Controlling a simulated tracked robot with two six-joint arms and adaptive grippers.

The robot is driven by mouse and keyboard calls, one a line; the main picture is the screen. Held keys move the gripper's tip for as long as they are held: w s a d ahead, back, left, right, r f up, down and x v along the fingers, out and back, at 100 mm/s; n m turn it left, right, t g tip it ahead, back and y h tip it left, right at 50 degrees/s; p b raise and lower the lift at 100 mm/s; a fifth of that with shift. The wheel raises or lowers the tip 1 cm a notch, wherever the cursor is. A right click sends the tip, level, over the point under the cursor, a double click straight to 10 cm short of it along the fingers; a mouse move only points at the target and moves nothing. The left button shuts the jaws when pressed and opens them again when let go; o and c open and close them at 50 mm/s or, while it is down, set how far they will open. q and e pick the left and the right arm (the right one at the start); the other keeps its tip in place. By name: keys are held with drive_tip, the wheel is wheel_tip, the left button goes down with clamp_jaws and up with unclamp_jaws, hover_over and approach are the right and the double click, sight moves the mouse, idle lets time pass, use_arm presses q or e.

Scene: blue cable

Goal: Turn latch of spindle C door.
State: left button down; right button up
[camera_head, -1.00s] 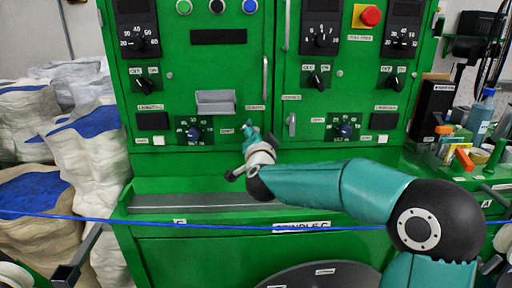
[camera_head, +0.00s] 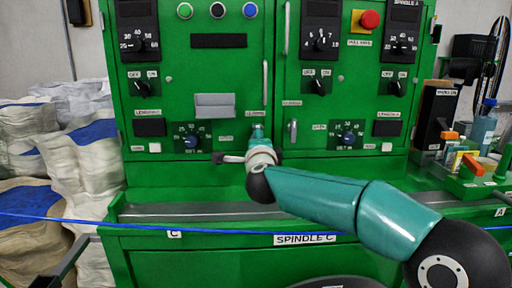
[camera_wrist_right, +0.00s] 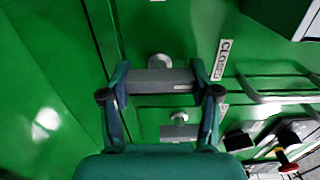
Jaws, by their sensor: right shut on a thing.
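My right gripper (camera_wrist_right: 160,77) is shut on a grey bar-shaped latch (camera_wrist_right: 162,83) with a round hub on the green door. A finger grips each end of the bar. A "CLOSED" label (camera_wrist_right: 222,60) is beside it. In the head view my right gripper (camera_head: 257,130) is at the green cabinet front, above the "SPINDLE C" label (camera_head: 305,239); my wrist and fingers hide the latch there. My left gripper is in neither view.
A second latch (camera_head: 292,130) stands upright on the door to the right. Door handles, knobs and a grey box (camera_head: 215,106) surround the gripper. A blue cable (camera_head: 130,225) runs across the lower cabinet. Wrapped bundles (camera_head: 80,150) stand at left.

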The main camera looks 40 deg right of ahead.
drive_tip(key=shift+f, duration=0.2)
idle(0.3)
drive_tip(key=o, duration=1.2)
drive_tip(key=shift+d, duration=0.15)
drive_tip(key=shift+c, duration=0.2)
drive_tip(key=shift+s+r, duration=0.1)
drive_tip(key=shift+s+a, duration=0.2)
drive_tip(key=shift+a, duration=0.2)
drive_tip(key=v, duration=1.1)
